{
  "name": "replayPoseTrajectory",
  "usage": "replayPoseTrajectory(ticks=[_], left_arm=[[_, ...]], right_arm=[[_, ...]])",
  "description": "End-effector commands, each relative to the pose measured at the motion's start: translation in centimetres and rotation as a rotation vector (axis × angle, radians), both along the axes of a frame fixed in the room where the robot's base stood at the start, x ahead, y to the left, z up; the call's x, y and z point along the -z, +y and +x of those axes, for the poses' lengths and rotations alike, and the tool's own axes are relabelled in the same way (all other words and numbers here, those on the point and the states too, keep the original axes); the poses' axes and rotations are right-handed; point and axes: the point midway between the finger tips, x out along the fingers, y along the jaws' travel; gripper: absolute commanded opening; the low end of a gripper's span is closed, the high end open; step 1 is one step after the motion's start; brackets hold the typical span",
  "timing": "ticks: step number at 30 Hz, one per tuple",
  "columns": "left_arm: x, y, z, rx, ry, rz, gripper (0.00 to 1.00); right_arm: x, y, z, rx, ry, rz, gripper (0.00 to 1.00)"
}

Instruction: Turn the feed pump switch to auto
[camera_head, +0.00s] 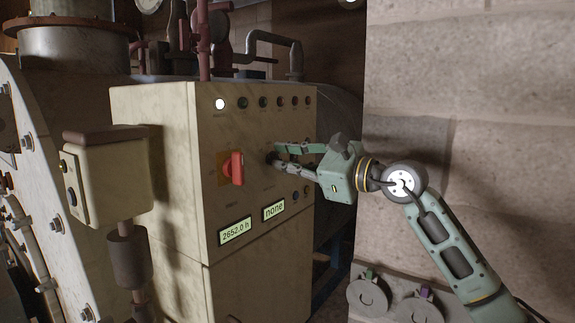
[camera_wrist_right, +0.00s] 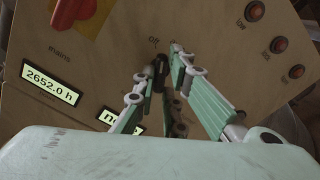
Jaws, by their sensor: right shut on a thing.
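A cream control cabinet (camera_head: 158,100) stands in the middle of the head view. A small black rotary switch (camera_wrist_right: 158,74) sits on its front panel, with the word "off" printed beside it in the right wrist view. My right gripper (camera_head: 273,157) reaches in from the right, its fingertips at the panel. In the right wrist view my right gripper (camera_wrist_right: 163,68) is shut on the black switch, one finger on each side. The fingers partly hide the switch, so its exact pointer direction and other labels cannot be read. My left gripper is not in view.
A red mains handle (camera_head: 236,168) is left of the switch. Two displays (camera_head: 235,231) read "2652.0 h" and "none". A row of lamps runs above, the leftmost lit white (camera_head: 220,104). A small button box (camera_head: 105,178) stands left; a block wall (camera_head: 480,120) stands right.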

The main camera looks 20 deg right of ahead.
Motion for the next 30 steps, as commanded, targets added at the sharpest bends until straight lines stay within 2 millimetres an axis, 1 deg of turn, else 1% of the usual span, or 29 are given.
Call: replayPoseTrajectory(ticks=[6, 15, 21, 30], left_arm=[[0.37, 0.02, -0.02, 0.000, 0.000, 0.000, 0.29], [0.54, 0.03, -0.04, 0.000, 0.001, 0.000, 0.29], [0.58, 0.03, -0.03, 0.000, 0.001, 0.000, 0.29], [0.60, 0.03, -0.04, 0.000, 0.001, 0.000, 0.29]], right_arm=[[0.12, -0.01, 0.02, 0.000, 0.120, 0.152, 0.00], [0.07, 0.01, 0.01, 0.000, 0.254, 0.324, 0.00], [0.06, 0.01, 0.01, 0.000, 0.309, 0.393, 0.00], [0.05, 0.00, 0.01, 0.000, 0.339, 0.433, 0.00]])
